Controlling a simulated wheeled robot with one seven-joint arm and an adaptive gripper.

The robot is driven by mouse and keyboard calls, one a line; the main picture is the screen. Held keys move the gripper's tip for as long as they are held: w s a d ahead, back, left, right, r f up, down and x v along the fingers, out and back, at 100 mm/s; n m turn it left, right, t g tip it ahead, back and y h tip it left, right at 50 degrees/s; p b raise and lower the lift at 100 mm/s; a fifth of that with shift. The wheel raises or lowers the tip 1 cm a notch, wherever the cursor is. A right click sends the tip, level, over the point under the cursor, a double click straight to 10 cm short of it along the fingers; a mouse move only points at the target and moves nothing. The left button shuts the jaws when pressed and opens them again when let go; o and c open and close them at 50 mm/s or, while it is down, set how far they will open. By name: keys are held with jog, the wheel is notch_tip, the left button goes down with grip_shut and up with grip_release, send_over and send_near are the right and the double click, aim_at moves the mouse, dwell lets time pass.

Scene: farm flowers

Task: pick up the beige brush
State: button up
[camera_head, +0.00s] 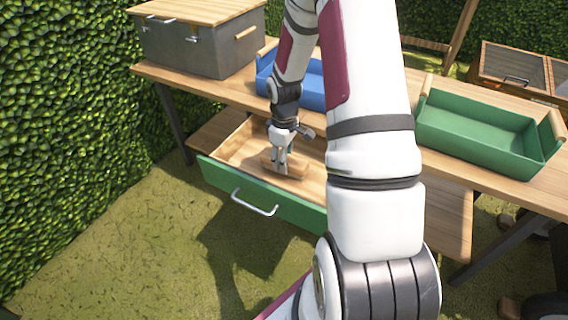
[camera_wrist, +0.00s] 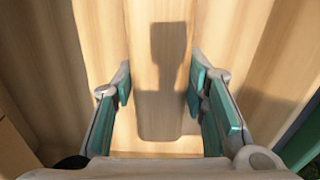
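The beige brush (camera_head: 290,165) lies in the open drawer under the workbench, a wooden block near the drawer's middle. In the wrist view its plain wooden top (camera_wrist: 160,110) runs lengthwise between my fingers, with a dark shadow on it. My gripper (camera_head: 281,160) reaches down into the drawer at the brush. In the wrist view the gripper (camera_wrist: 160,88) is open, with its green-padded fingers on either side of the brush. The pads are close to its sides; contact is not clear. The brush's underside is hidden.
The drawer's green front (camera_head: 262,207) with its metal handle and the wooden side walls surround my gripper. A blue tray (camera_head: 312,92), a grey box (camera_head: 200,45) and a green tray (camera_head: 482,130) stand on the bench above. A hedge (camera_head: 70,120) borders the left.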

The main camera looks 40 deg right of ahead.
jog(key=shift+r, duration=0.1)
notch_tip(320, 180, up, 10)
jog(key=p, duration=0.4)
